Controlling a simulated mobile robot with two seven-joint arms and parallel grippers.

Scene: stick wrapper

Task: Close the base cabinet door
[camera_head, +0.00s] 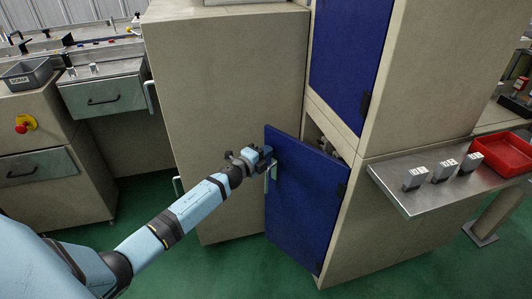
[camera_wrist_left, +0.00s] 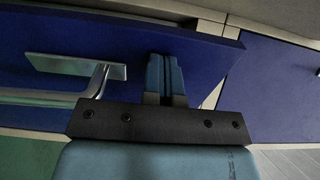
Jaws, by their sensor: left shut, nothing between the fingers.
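The blue base cabinet door (camera_head: 305,205) stands partly open in the head view, swung out from the beige cabinet on hinges at its right edge. A dark gap into the cabinet shows above and behind it. My left gripper (camera_head: 265,155) is at the door's upper free corner, by the metal handle (camera_head: 271,172). In the left wrist view, its fingers (camera_wrist_left: 166,78) are shut with nothing between them and lie over the blue door face (camera_wrist_left: 215,55), beside the handle (camera_wrist_left: 98,80). Contact with the door cannot be told. My right gripper is not in view.
A blue upper door (camera_head: 340,60) is shut above. A metal shelf (camera_head: 420,195) with small grey blocks and a red tray (camera_head: 505,154) juts out at the right. A beige cabinet (camera_head: 225,90) stands behind my arm. Green floor is free in front.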

